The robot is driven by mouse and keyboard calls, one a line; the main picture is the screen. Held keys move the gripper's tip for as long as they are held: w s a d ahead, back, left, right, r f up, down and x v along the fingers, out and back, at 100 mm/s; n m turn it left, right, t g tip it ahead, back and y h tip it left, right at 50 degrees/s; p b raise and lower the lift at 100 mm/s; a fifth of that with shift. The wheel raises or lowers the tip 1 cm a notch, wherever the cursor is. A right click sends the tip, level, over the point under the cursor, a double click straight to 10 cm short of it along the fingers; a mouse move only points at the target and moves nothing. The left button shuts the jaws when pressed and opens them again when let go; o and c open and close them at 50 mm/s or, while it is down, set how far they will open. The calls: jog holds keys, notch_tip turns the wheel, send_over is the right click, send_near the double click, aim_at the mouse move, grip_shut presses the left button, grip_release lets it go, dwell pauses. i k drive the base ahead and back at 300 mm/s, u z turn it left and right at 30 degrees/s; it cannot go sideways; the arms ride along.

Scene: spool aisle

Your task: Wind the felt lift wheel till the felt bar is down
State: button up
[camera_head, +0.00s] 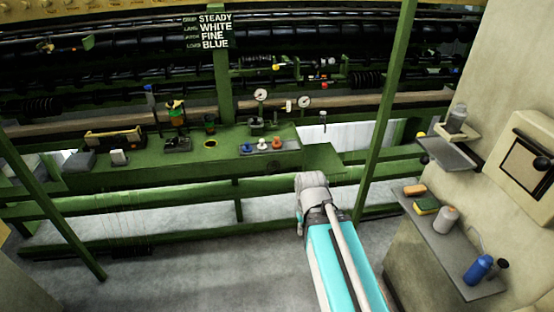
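I cannot pick out the felt lift wheel with certainty among the small fittings on the green machine. A long tan-brown bar (400,104) runs across the machine behind the green bench; I cannot tell whether it is the felt bar or how high it sits. My turquoise and white arm reaches up from the bottom of the view, with its pale joint in front of the green rail. My gripper is not visible.
The green bench (205,160) carries coloured knobs (262,145), and round gauges (304,102) stand behind it. A sign (215,31) hangs above. Green posts (388,100) flank the front. At right, a grey shelf (448,250) holds a blue bottle (478,268). Grey floor (200,275) is open at lower left.

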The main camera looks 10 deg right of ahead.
aim_at(272, 165)
jog(key=i, duration=1.3)
jog(key=u, duration=0.1)
